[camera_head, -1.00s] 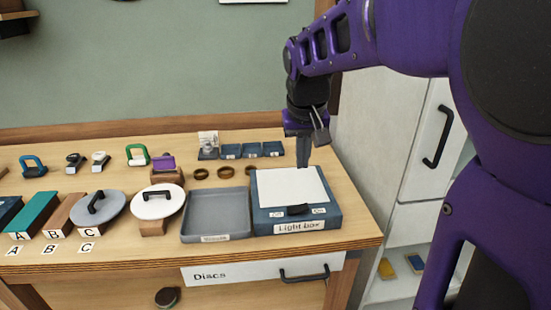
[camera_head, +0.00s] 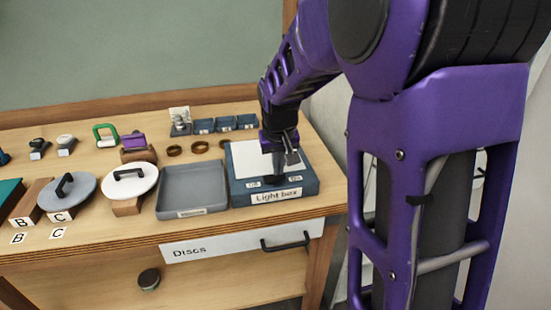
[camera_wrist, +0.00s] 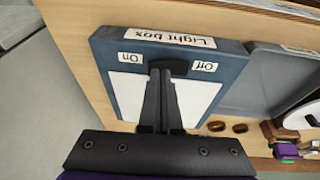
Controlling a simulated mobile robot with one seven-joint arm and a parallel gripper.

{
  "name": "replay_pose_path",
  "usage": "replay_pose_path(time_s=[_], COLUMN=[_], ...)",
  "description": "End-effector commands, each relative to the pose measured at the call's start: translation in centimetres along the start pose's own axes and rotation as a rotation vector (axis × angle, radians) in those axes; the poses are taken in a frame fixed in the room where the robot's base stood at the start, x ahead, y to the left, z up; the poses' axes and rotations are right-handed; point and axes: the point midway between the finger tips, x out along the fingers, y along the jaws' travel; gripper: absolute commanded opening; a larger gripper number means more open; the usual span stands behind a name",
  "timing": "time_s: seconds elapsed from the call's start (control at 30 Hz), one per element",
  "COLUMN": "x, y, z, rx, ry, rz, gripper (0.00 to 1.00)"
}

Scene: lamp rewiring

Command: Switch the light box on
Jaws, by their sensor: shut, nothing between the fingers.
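The light box (camera_head: 308,184) is a blue box with a white panel on top, at the right end of the bench. It fills much of the wrist view (camera_wrist: 108,55), upside down. Its black switch (camera_wrist: 176,66) sits between the "On" label (camera_wrist: 130,58) and the "Off" label (camera_wrist: 204,67). My gripper (camera_head: 278,180) is shut and empty, pointing down over the box's front edge. In the wrist view its fingertips (camera_wrist: 161,72) overlap the switch's side nearer "On"; I cannot tell whether they touch. The white panel (camera_wrist: 195,98) shows no clear glow.
A grey tray (camera_head: 192,211) stands just left of the box. Lidded holders, brown rings (camera_head: 200,147) and small blue bins (camera_head: 226,124) lie left and behind. The "Discs" drawer (camera_head: 215,245) with a black handle is below the bench front.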

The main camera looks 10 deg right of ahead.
Motion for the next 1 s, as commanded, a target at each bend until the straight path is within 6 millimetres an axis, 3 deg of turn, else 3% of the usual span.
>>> replay_pose_path(time_s=[0.27,0.4,0.67,1.0], x=[0.0,1.1,0.9,0.7], y=[0.0,0.6,0.5,-1.0], z=[0.0,0.4,0.4,0.4], rx=[0.000,0.003,-0.001,-0.002], ry=[-0.001,-0.003,-0.005,-0.007], rz=[0.000,0.001,0.000,-0.002], gripper=[0.00,0.00,0.00,0.00])
